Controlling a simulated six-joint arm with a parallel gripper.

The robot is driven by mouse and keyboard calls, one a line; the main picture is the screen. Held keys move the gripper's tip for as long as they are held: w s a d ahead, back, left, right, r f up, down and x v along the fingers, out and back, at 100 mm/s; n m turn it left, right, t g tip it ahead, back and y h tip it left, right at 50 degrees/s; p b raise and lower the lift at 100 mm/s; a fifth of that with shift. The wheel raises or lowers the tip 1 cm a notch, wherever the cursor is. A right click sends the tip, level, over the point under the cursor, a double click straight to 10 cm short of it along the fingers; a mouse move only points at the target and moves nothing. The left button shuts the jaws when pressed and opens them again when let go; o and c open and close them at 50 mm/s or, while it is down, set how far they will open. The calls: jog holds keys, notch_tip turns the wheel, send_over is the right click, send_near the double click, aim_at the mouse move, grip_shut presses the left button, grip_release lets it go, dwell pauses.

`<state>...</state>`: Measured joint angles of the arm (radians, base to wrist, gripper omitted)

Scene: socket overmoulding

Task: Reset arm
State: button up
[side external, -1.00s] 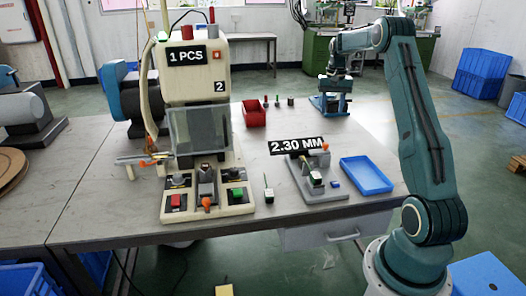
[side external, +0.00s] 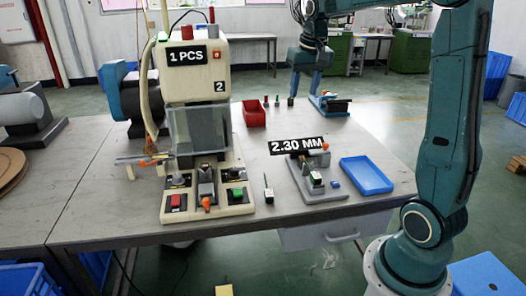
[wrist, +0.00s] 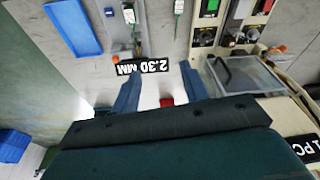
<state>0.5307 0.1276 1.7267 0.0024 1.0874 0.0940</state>
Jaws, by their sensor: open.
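My gripper (side external: 303,92) hangs above the far back part of the table, pointing down, with nothing between its fingers. In the wrist view its two blue fingers (wrist: 162,68) are spread apart and empty. A small green-and-white socket part (side external: 316,179) sits on the grey measuring fixture (side external: 328,194), under the floating 2.30 MM label (side external: 297,146). Another similar part (side external: 268,189) stands on the table left of the fixture. The cream moulding machine (side external: 197,80) stands at left, with a clear guard and the labels 1 PCS and 2.
A blue tray (side external: 366,175) lies right of the fixture. A red bin (side external: 254,114) and several small tools stand at the table's back. A blue device (side external: 329,103) is at the back right edge. The table between the bin and fixture is mostly clear.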

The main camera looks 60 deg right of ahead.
jog(key=s+a+r+n+t, duration=0.1)
jog(key=s+a+n, duration=0.1)
jog(key=s+a, duration=0.35)
jog(key=s+a+r+n+t, duration=0.1)
jog(key=s+a+n, duration=0.15)
jog(key=a, duration=0.65)
jog(key=s+a+f+n+t+y, duration=0.1)
jog(key=s+a+f+n, duration=0.1)
jog(key=s+a+f, duration=0.2)
jog(key=shift+s+a+n+t, duration=0.35)
jog(key=shift+s+a, duration=1.15)
jog(key=shift+s, duration=1.8)
